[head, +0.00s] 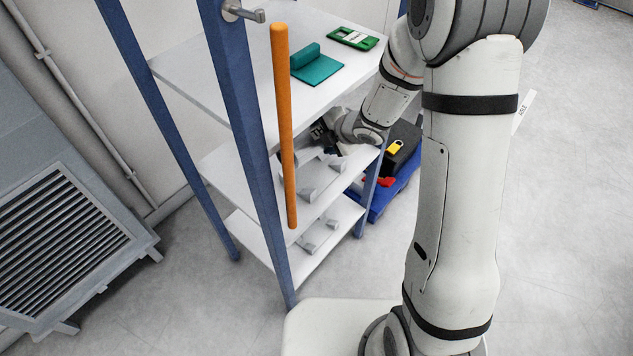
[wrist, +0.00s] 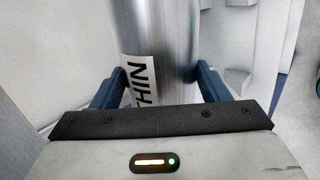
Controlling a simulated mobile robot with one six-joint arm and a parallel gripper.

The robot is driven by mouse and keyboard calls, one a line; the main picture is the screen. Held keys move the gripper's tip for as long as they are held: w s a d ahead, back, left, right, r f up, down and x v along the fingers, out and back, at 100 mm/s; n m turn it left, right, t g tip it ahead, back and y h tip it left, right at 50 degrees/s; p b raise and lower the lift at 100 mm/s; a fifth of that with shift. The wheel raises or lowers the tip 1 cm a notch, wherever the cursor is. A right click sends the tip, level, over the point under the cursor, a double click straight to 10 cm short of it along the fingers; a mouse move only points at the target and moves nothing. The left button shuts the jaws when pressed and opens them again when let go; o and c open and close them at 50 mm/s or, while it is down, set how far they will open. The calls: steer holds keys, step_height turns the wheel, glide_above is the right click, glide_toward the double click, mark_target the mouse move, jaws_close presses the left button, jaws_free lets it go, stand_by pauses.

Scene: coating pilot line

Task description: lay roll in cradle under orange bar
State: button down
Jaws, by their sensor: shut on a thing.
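A shiny metal roll (wrist: 160,35) with a white label reading "THIN" runs up the middle of the wrist view. My gripper (wrist: 156,88) is shut on it, a blue finger on each side. In the head view my gripper (head: 324,135) reaches into the rack between the top and middle shelves; the roll cannot be made out clearly there. Grey cradle supports (head: 322,182) sit on the middle shelf, partly hidden by the bar and my arm. More cradle supports (head: 319,238) sit on the lower shelf.
The top shelf (head: 225,60) carries a teal block on a plate (head: 316,66) and a green device (head: 353,39). A blue post (head: 243,130) borders the opening. A blue base with a black box (head: 402,150) stands behind, and a louvred unit (head: 65,230) at left.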

steer(key=shift+w+a+f+n+g+y+b, duration=0.15)
steer(key=shift+a+f+n+g+y+b, duration=0.15)
steer(key=shift+a+f+n+b, duration=0.6)
steer(key=shift+d+f+b, duration=0.2)
steer(key=shift+f+b, duration=0.1)
steer(key=shift+b, duration=0.2)
steer(key=shift+f+b, duration=1.2)
steer(key=shift+f, duration=3.6)
steer(key=shift+c, duration=1)
jaws_free()
